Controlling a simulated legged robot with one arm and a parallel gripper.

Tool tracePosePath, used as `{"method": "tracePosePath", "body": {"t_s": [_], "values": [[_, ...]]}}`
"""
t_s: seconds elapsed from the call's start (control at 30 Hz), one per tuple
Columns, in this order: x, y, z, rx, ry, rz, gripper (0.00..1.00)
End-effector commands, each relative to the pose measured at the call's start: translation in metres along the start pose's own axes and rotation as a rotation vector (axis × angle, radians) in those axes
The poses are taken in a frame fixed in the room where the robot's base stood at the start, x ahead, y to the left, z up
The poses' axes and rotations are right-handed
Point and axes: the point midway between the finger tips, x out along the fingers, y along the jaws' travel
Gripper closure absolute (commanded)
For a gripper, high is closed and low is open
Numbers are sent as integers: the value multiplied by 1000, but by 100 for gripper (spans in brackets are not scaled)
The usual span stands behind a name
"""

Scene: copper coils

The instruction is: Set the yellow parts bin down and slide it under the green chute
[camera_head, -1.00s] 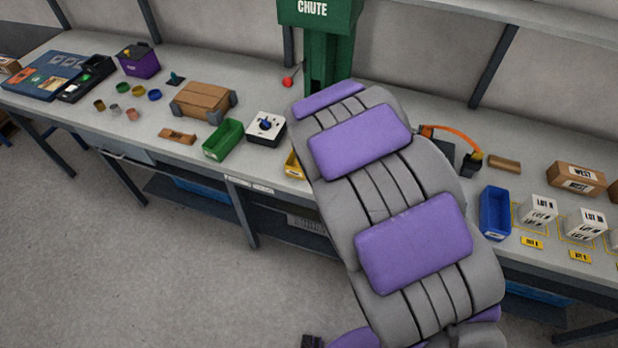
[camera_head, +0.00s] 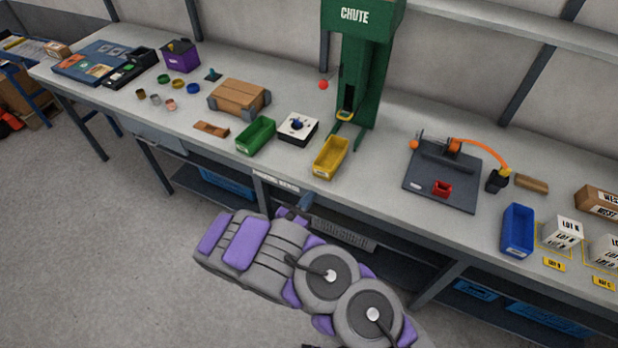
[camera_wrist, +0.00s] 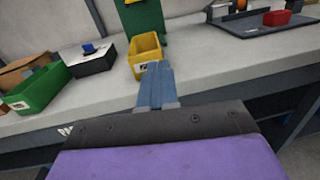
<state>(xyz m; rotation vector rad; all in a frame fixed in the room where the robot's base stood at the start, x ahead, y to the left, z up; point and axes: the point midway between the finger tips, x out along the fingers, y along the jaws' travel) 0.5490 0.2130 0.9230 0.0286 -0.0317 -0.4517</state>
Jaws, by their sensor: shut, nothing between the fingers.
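The yellow parts bin (camera_head: 331,157) stands upright on the bench near its front edge, just in front of the green chute (camera_head: 360,75). Two green prongs at the chute's foot reach toward the bin, and the bin looks outside them. In the wrist view the bin (camera_wrist: 146,54) is beyond my fingertips, with the chute (camera_wrist: 141,17) behind it. My gripper (camera_wrist: 155,74) is shut and empty, its blue fingers together. In the head view my gripper (camera_head: 306,201) is low at the bench's front edge, apart from the bin.
A green bin (camera_head: 255,136) and a white box with a blue knob (camera_head: 298,127) stand left of the yellow bin. A dark board with an orange hose (camera_head: 443,176) lies to the right. The bench top (camera_head: 375,165) between is clear.

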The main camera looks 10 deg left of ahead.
Motion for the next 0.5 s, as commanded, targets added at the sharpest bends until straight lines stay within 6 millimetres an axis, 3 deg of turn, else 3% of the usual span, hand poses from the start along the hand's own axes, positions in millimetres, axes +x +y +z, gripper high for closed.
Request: {"method": "tracePosePath", "body": {"t_s": [0.1, 0.23, 0.37, 0.5], "values": [[-17, 13, -23, -29, 21, 67, 100], [-20, 18, -30, -37, 28, 94, 100], [-8, 19, -31, -35, 28, 93, 100], [16, 21, -32, -35, 28, 89, 100]]}}
